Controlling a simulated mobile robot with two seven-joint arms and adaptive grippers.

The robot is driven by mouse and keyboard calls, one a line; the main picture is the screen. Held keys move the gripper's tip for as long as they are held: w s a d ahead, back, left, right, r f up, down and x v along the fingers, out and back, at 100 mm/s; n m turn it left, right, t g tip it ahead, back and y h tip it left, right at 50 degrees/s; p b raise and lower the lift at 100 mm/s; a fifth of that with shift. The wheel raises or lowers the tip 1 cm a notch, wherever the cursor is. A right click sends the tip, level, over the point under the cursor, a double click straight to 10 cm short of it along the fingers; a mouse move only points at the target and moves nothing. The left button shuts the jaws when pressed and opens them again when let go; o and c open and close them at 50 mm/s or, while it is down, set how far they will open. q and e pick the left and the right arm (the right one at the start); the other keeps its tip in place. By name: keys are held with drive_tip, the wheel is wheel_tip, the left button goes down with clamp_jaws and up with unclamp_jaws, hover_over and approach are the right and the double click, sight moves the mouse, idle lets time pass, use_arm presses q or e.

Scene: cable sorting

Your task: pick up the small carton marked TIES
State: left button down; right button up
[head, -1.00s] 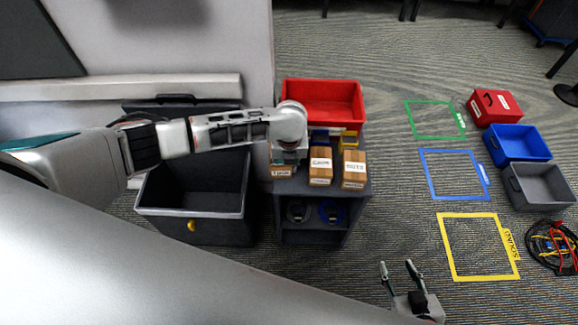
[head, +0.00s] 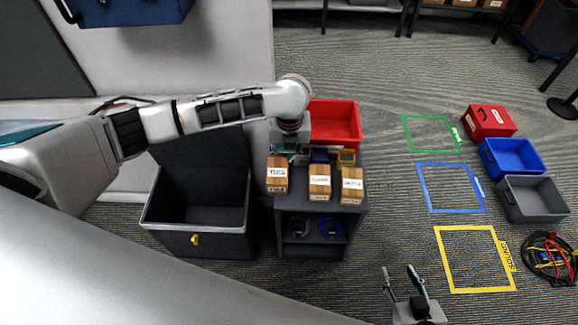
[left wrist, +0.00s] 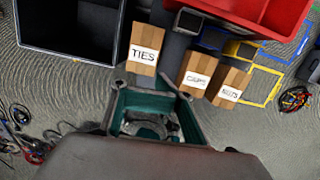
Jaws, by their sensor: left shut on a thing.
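The small carton marked TIES (head: 277,173) is brown with a white label and stands out to the left of the other cartons. My left gripper (head: 289,148) is at its rear end, shut on it. In the left wrist view the TIES carton (left wrist: 143,48) extends beyond the left fingertips (left wrist: 142,84), slightly turned relative to its neighbours. The exact finger contact is hard to see, and I cannot tell how far it is off the shelf top. My right gripper (head: 397,268) is open and empty at the bottom of the head view.
The CAPS carton (head: 320,178) and NUTS carton (head: 352,181) stand close on the right, on the grey shelf unit (head: 284,207). A red bin (head: 335,120) is behind. An open dark box (head: 190,233) is at left. Outlined floor areas and bins lie right.

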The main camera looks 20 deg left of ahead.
use_arm(q)
wheel_tip(320, 180, up, 5)
drive_tip(key=shift+r+p, duration=0.1)
drive_tip(key=shift+p, duration=0.35)
drive_tip(key=c, duration=0.6)
unclamp_jaws()
